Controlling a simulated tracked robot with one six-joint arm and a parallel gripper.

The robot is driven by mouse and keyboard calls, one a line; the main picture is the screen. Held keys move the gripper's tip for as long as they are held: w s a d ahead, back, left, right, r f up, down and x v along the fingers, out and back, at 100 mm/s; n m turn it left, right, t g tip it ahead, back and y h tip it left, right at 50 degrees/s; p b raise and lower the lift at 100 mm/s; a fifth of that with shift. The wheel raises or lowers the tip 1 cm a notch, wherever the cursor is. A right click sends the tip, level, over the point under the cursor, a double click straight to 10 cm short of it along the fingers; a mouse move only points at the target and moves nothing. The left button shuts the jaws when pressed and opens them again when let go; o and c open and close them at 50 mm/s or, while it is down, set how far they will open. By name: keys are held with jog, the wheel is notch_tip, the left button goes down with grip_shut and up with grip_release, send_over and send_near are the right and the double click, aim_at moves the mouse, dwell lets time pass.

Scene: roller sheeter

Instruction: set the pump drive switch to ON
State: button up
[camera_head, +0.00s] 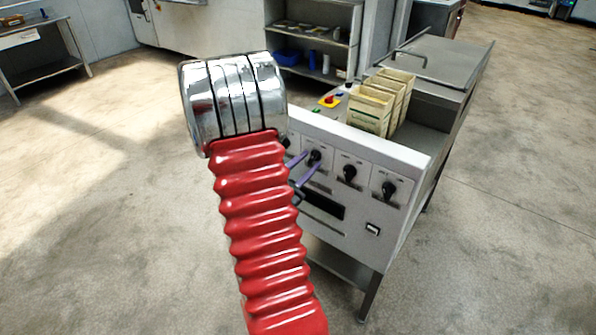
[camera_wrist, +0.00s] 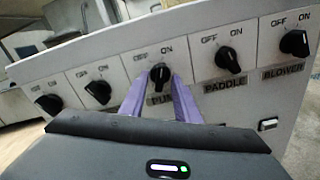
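The pump switch is a black rotary knob (camera_wrist: 160,75) on the grey machine's sloped front panel, with OFF at its upper left and ON above it. It also shows in the head view (camera_head: 314,156). Its lower label is partly hidden by the fingers. I cannot tell clearly which mark the knob points to. My gripper (camera_wrist: 157,80) has two purple fingers, spread apart, with their tips on either side of the pump knob. It also shows in the head view (camera_head: 312,160). I cannot tell whether the fingers touch the knob.
The paddle knob (camera_wrist: 229,60) and blower knob (camera_wrist: 295,43) sit close to the right; two more knobs are to the left. A white rocker switch (camera_head: 373,229) is lower on the panel. Cream boxes (camera_head: 371,108) and a red-and-yellow button (camera_head: 329,101) are on top.

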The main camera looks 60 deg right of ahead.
jog(key=w+a, duration=0.2)
jog(key=a, duration=1.1)
jog(key=shift+a, duration=0.3)
jog(key=shift+w, duration=0.1)
dwell(0.6)
